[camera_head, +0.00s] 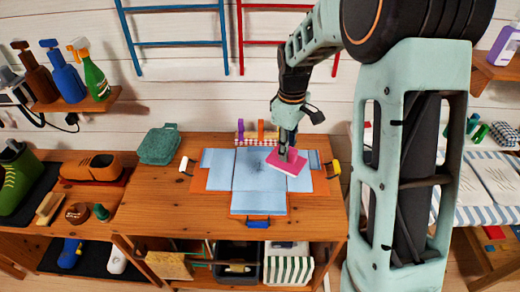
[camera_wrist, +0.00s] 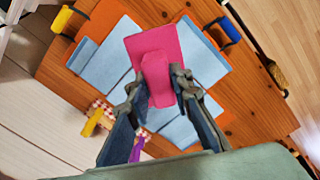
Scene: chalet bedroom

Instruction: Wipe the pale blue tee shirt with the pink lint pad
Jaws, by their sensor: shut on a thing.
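The pale blue tee shirt (camera_head: 248,168) lies spread flat on an orange board on the wooden table, and its panels also show in the wrist view (camera_wrist: 101,70). The pink lint pad (camera_head: 287,163) is over the right part of the shirt. My gripper (camera_head: 288,150) is shut on the pad's raised pink grip, which shows between the fingers in the wrist view (camera_wrist: 157,78). The pad hides part of the shirt. I cannot tell whether its underside touches the cloth. A darker grey patch shows near the shirt's middle.
The orange board (camera_head: 198,181) has clips with yellow and blue handles around it. A checked holder (camera_head: 257,138) with colored items stands behind the shirt. The front left tabletop is clear.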

